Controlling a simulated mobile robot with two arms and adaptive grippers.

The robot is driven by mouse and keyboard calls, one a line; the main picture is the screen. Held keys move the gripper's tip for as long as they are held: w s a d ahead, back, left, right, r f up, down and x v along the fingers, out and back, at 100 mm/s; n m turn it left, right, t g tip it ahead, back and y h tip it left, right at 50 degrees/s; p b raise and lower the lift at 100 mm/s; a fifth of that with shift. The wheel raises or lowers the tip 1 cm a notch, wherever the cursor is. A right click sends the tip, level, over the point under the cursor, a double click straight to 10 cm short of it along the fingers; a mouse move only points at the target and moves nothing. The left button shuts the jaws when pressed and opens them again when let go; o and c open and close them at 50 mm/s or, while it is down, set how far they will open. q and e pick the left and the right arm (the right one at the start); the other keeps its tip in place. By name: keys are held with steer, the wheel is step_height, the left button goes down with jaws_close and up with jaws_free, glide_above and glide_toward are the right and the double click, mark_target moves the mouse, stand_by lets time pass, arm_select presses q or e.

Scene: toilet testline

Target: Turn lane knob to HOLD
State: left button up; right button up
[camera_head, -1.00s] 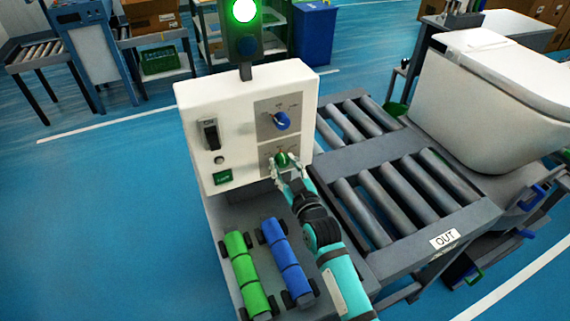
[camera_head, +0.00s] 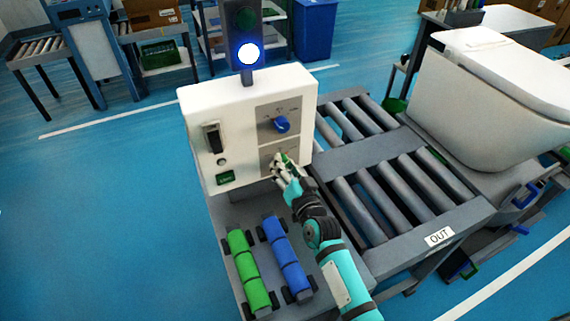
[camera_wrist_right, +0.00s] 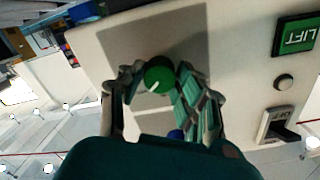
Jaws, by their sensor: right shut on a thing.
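A white control box (camera_head: 199,100) stands at the end of the conveyor. Its front has a blue knob (camera_head: 281,124) on an upper grey plate and a green knob (camera_head: 288,158) on a lower one. My right gripper (camera_head: 281,162) is shut on the green knob, with a finger on either side. In the right wrist view the green knob (camera_wrist_right: 158,75) shows a white pointer line, set at a slant. The plate's lettering is too small to read, and the fingers hide part of it. My left gripper is not in view.
A signal lamp (camera_head: 248,54) on the box glows blue-white below; its upper lens is dark. A black switch (camera_head: 213,138) and a green LIFT label (camera_wrist_right: 296,37) are left of the knobs. A white toilet (camera_head: 480,105) stands right.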

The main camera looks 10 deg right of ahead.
steer(key=shift+m, duration=0.5)
steer(key=o, duration=1.1)
steer(key=shift+o, duration=0.2)
steer(key=shift+s, duration=0.1)
steer(key=s+d, duration=0.2)
steer(key=s, duration=0.9)
steer(key=shift+s+r, duration=0.25)
steer(key=shift+s, duration=0.1)
